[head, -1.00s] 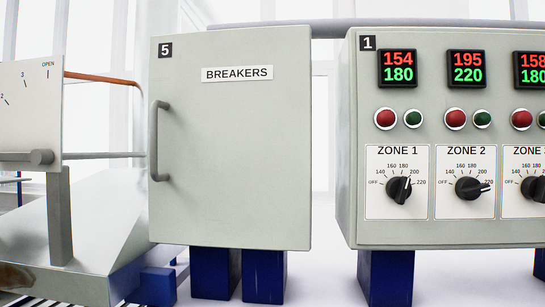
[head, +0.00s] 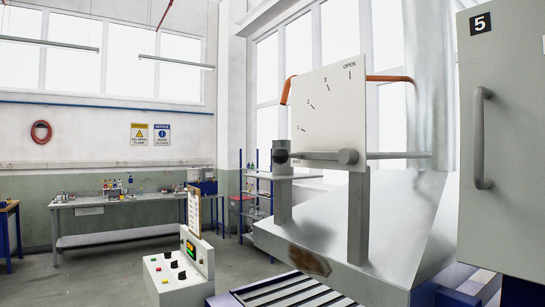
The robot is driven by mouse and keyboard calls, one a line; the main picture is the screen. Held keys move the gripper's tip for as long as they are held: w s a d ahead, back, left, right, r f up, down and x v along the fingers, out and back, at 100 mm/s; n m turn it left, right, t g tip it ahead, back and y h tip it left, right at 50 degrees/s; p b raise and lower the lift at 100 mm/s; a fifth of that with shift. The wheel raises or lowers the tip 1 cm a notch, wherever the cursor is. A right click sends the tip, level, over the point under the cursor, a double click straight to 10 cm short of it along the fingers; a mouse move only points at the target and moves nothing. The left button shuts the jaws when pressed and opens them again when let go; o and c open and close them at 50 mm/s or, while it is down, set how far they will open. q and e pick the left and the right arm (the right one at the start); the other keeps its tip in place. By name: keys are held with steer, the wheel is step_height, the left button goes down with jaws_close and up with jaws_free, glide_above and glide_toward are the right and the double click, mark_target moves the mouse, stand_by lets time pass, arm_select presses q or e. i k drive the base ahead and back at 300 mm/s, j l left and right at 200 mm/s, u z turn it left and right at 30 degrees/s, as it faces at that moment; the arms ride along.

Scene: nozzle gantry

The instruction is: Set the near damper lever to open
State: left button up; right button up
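The near damper's white scale plate (head: 328,115) stands right of centre in the head view, with marks 1, 2, 3 and OPEN. OPEN (head: 350,64) is at its top right. A grey lever (head: 322,156) runs level to the left from a round pivot (head: 348,156) at the plate's lower edge, below mark 1. Its left end meets a dark grey cylinder (head: 281,152) in the picture; I cannot tell whether they join. A grey post (head: 358,215) stands below the plate. Neither of my grippers is in view.
An orange bar (head: 390,78) passes behind the plate. A sloped metal duct (head: 400,225) lies behind and below. The breaker cabinet (head: 510,150) with its handle stands close at right. A small control console (head: 180,272) stands at lower left. Open floor (head: 90,280) lies left of it.

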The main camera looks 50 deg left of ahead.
mark_target(280, 155)
steer(key=u, duration=1.35)
steer(key=j+z, duration=0.2)
steer(key=j, duration=0.85)
steer(key=i, duration=0.05)
